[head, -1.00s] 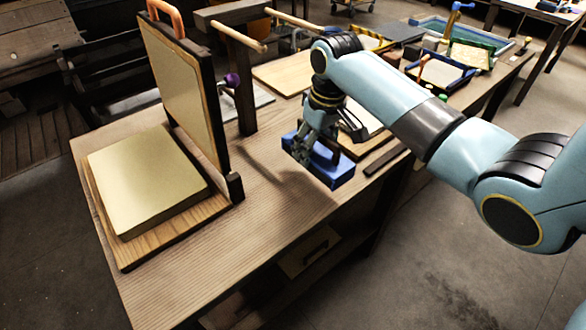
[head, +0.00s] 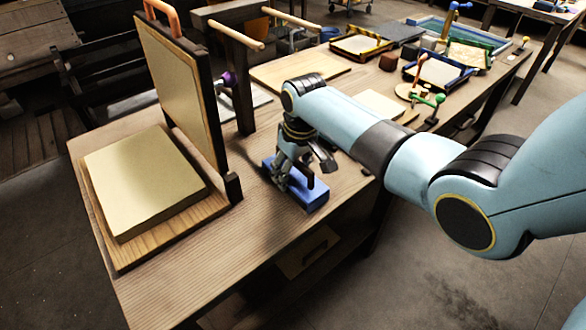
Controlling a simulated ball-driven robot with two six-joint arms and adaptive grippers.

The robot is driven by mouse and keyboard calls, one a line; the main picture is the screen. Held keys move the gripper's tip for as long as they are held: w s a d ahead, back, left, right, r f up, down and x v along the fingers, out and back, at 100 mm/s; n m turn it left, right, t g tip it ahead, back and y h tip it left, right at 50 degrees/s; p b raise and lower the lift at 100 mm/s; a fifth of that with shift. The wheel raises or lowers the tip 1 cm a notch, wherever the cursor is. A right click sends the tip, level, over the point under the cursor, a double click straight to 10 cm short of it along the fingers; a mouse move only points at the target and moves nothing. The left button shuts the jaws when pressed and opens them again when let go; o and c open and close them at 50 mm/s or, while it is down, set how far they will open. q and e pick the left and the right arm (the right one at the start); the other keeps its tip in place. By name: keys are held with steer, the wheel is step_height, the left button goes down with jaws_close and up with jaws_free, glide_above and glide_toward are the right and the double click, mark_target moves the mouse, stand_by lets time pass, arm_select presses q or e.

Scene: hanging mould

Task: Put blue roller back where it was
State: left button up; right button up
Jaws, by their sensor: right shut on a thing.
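The blue roller (head: 312,198) shows in the head view as a long, blocky blue body with a dark upright part. It is at the front edge of the wooden table, right of the hinged board. My right gripper (head: 294,172) is over it, pointing down, and is shut on it. The fingers hide part of the roller. I cannot tell whether its underside touches the tabletop. My left gripper is not in view.
A pale slab (head: 145,180) lies on a wooden base at left, with an upright hinged board (head: 180,85) behind it. A dark post with two pegs (head: 240,80) stands behind. Trays (head: 440,72) and a green-handled tool (head: 432,103) are at the back right. Bare tabletop lies left of the roller.

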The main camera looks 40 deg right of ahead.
steer(key=shift+s+f, duration=0.1)
steer(key=shift+f, duration=0.1)
steer(key=shift+c, duration=0.4)
steer(key=shift+f, duration=0.25)
steer(key=c, duration=0.4)
steer(key=o, duration=1.2)
steer(key=shift+s+a, duration=0.1)
steer(key=shift+c, duration=0.2)
steer(key=o, duration=0.4)
steer(key=shift+w+f, duration=0.15)
steer(key=shift+w, duration=0.05)
steer(key=shift+r, duration=0.4)
steer(key=r, duration=0.4)
steer(key=s+r+p, duration=0.1)
steer(key=r, duration=0.7)
steer(key=shift+s+r+p, duration=0.3)
steer(key=shift+s, duration=0.1)
